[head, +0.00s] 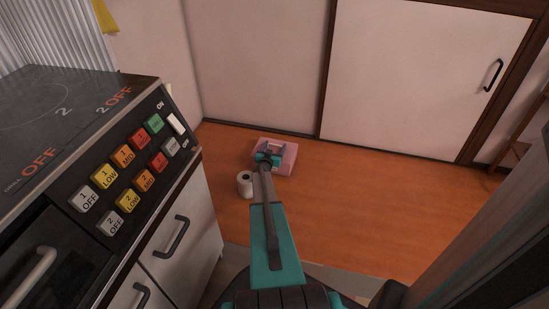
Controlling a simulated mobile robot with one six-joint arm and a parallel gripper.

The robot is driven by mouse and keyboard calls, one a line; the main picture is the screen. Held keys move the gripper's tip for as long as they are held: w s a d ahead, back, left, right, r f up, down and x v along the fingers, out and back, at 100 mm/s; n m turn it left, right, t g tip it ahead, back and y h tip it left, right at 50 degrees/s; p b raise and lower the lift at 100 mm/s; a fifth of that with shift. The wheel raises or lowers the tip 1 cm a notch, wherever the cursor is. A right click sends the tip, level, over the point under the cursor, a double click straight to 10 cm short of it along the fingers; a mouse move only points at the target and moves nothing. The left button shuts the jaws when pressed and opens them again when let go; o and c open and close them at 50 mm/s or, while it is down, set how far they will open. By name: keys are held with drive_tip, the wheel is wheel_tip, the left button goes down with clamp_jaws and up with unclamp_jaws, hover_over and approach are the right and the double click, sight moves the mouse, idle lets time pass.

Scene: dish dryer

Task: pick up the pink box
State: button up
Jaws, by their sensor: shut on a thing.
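The pink box (287,163) is in the head view, low over or on the wooden floor near the back wall. I cannot tell whether it touches the floor. My gripper (270,151) is at the box's upper left part, at the end of my extended arm. It is shut on the box. The fingertips are small and partly hidden by my own wrist, so the exact grip is hard to see.
A white roll (245,184) stands on the floor close to the left of the box. A stove (75,110) over white drawers (180,240) fills the left side. A white sliding door (420,80) is behind. Wooden floor (370,200) to the right is clear.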

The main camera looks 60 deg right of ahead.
drive_tip(key=shift+r, duration=0.1)
drive_tip(key=shift+c, duration=0.8)
drive_tip(key=shift+r, duration=0.15)
